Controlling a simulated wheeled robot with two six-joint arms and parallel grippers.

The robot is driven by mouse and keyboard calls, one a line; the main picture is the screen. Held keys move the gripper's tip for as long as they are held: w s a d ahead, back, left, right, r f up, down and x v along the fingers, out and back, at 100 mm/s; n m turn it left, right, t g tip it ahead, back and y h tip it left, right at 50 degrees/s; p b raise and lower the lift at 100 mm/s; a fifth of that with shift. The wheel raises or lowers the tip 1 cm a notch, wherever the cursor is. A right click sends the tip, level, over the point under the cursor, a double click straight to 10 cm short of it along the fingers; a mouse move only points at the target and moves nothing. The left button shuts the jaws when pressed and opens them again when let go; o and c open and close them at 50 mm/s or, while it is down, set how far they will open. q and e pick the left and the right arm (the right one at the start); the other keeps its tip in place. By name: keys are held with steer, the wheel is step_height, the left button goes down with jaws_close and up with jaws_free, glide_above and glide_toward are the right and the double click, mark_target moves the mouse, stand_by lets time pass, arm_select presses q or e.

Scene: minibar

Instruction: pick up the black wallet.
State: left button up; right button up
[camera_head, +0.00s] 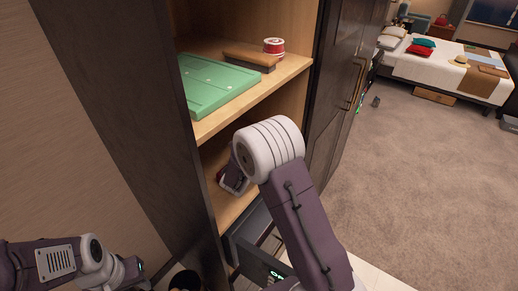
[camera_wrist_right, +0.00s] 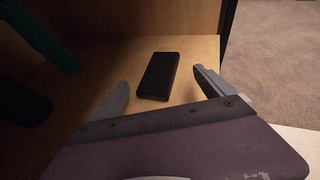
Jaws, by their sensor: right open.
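The black wallet (camera_wrist_right: 159,75) lies flat on the light wooden shelf inside the cabinet in the right wrist view. My right gripper (camera_wrist_right: 160,92) is open, with one finger on each side of the wallet's near end and nothing held. In the head view my right gripper (camera_head: 233,180) reaches into the lower shelf space, and my own arm hides the wallet there. My left arm is at the lower left of the head view; its gripper fingers cannot be made out.
The upper shelf (camera_head: 215,122) holds a green board (camera_head: 215,83), a brown brush-like object (camera_head: 249,60) and a red and white tin (camera_head: 274,47). An open dark drawer (camera_head: 262,262) is below. In the wrist view, dark green objects (camera_wrist_right: 40,35) stand left.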

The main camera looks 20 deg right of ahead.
steer(key=shift+w+d+f, duration=0.1)
steer(key=shift+w, duration=0.2)
steer(key=p+x, duration=0.2)
steer(key=x, duration=0.1)
steer(key=shift+w+d+f, duration=0.1)
steer(key=shift+w+d, duration=0.1)
steer(key=shift+w, duration=0.1)
steer(key=shift+w+d+f, duration=0.2)
steer(key=shift+w, duration=0.05)
steer(key=shift+w+f, duration=0.15)
steer(key=c, duration=1.8)
